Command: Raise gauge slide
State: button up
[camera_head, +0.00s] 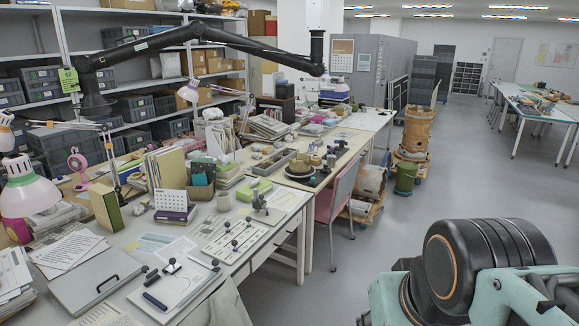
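No part that I can surely call the gauge slide stands out in the head view. A pale board with small dark knobs (222,247) lies near the front edge of the near workbench (133,233). Left of it is a white plate (193,283) with dark knobs and short black cylinders on it. A small dark grey device (260,204) stands upright behind the pale board, beside a green box (254,190). Any of these may hold the slide; they are too small to tell. My gripper is not in view.
A grey flat case (95,280) lies at the bench's left. Pink-white lamps (28,190) and a black jointed duct (205,32) hang over the bench. A pink chair (335,200) stands at its right. The grey floor (400,240) beyond is open.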

aim_at(261, 204)
jog(key=i, duration=2.45)
